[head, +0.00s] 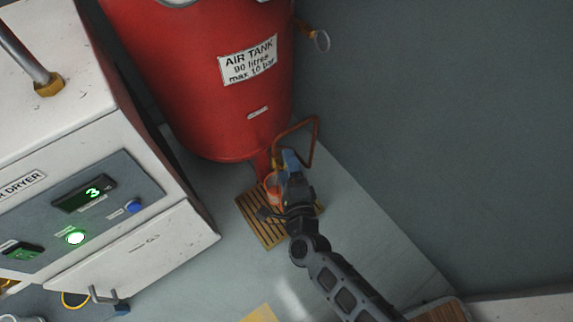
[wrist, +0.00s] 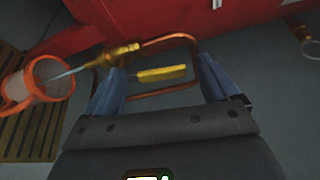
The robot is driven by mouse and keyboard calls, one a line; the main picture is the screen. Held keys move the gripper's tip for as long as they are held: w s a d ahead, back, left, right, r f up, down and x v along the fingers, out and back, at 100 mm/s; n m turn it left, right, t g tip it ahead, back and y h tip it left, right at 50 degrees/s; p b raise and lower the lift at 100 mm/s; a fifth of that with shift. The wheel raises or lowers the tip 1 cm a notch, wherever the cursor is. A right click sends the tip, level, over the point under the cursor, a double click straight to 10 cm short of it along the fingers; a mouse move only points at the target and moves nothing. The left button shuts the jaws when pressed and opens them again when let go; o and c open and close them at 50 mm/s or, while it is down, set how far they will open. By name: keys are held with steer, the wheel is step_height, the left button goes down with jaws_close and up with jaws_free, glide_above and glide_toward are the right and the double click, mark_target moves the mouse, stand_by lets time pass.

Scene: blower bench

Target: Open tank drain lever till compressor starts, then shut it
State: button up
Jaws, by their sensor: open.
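The red air tank (head: 215,90) stands at the back, labelled 90 litres, max 10 bar; its red underside (wrist: 150,20) crosses the top of the wrist view. A brass drain valve (wrist: 115,55) sits below it. A yellow lever (wrist: 162,74) lies between the two blue fingers of my gripper (wrist: 163,82), with gaps on both sides. My gripper (head: 288,160) is open at the tank's foot and hides most of the valve in the head view. A pale streak (wrist: 58,77) runs from the valve into an orange cup (wrist: 35,85). I cannot tell a compressor in either view.
A bent copper pipe (head: 314,140) loops behind my fingers. A slatted wooden mat (head: 258,226) lies under the cup. The white dryer (head: 130,250) at left shows a green 3 and a lit button (head: 75,237). Grey floor is clear right of the mat.

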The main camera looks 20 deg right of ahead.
steer(key=s+p, duration=0.1)
steer(key=s, duration=0.6)
steer(key=shift+a+r, duration=0.25)
steer(key=shift+w, duration=0.1)
steer(key=s+d+r+n+y, duration=0.15)
steer(key=s+r+n, duration=0.25)
steer(key=s, duration=0.4)
steer(key=s+d+r+n+h, duration=0.1)
steer(key=s+d+r+n, duration=0.25)
steer(key=s, duration=0.55)
steer(key=s+d+r+n+g, duration=0.1)
steer(key=s+d+r+n, duration=0.2)
steer(key=s+r+n, duration=0.5)
steer(key=s+d+r+n+g, duration=0.15)
steer(key=s+r+n, duration=0.35)
steer(key=r, duration=0.6)
step_height(320, 180, up, 27)
steer(key=p, duration=2.8)
steer(key=shift+d+y, duration=0.35)
steer(key=shift+w, duration=0.1)
